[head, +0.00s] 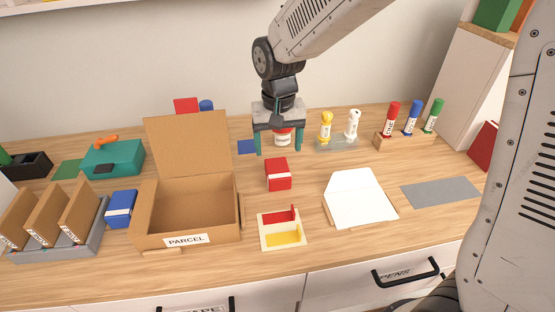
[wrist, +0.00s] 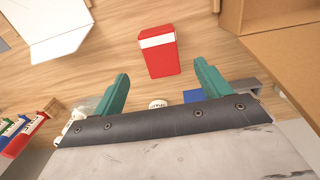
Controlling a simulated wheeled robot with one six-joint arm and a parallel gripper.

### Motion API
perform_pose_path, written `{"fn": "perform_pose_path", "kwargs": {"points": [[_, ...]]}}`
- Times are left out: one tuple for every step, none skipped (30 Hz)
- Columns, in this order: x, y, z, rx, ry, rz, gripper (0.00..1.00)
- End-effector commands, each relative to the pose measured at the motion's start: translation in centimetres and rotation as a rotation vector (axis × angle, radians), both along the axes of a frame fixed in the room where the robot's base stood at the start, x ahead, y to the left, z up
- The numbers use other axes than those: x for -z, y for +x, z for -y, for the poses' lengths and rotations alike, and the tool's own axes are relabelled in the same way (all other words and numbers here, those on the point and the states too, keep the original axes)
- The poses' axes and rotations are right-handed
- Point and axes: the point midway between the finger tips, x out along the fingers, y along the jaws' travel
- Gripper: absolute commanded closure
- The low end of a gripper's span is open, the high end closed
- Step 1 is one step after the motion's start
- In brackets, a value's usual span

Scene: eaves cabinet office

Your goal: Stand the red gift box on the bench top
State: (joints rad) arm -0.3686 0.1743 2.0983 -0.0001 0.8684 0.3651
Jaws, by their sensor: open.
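The red gift box (head: 278,168) with a white band rests on the bench top (head: 320,246), right of the open parcel box. It also shows in the wrist view (wrist: 160,60), just beyond the fingertips. My gripper (head: 279,151) points down with its two teal fingers apart, a little behind and above the red box in the head view. In the wrist view my gripper (wrist: 161,76) is open, with nothing held between the fingers. A small white jar (head: 282,140) with a red top shows between the fingers, seemingly behind them and partly hidden.
The open cardboard parcel box (head: 187,240) stands left, its flap raised. A cream tray (head: 268,243) with red and yellow parts lies in front, a white envelope (head: 360,195) to the right. Yellow and white bottles (head: 326,126) and markers (head: 392,118) stand behind right. A grey mat (head: 440,191) is bare.

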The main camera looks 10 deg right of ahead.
Motion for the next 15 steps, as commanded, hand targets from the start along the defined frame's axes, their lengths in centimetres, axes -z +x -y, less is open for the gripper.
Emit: {"fn": "perform_pose_path", "kwargs": {"points": [[-0.9, 0.0, 0.0, 0.0, 0.001, 0.004, 0.24], [-1.4, 0.0, 0.0, 0.0, 0.001, 0.002, 0.24], [-1.9, 0.0, 0.0, 0.0, 0.001, 0.003, 0.24], [-2.2, 0.0, 0.0, 0.0, 0.001, 0.003, 0.24], [-2.5, 0.0, 0.0, 0.0, 0.001, 0.002, 0.24], [-2.8, 0.0, 0.0, 0.0, 0.001, 0.002, 0.24], [-2.9, 0.0, 0.0, 0.0, 0.001, 0.001, 0.24], [-3.1, 0.0, 0.0, 0.0, 0.0, 0.001, 0.24], [-3.2, 0.0, 0.0, 0.0, 0.0, 0.0, 0.24], [-3.2, 0.0, 0.0, 0.0, 0.0, 0.0, 0.24], [-3.2, 0.0, 0.0, 0.0, 0.0, -0.001, 0.24], [-3.2, 0.0, 0.0, 0.0, 0.0, -0.001, 0.24], [-3.3, 0.0, 0.0, 0.0, 0.0, -0.001, 0.24], [-3.3, -0.1, 0.1, 0.0, 0.0, 0.0, 0.24], [-3.6, -0.3, 0.3, 0.001, 0.001, 0.002, 0.24]]}}
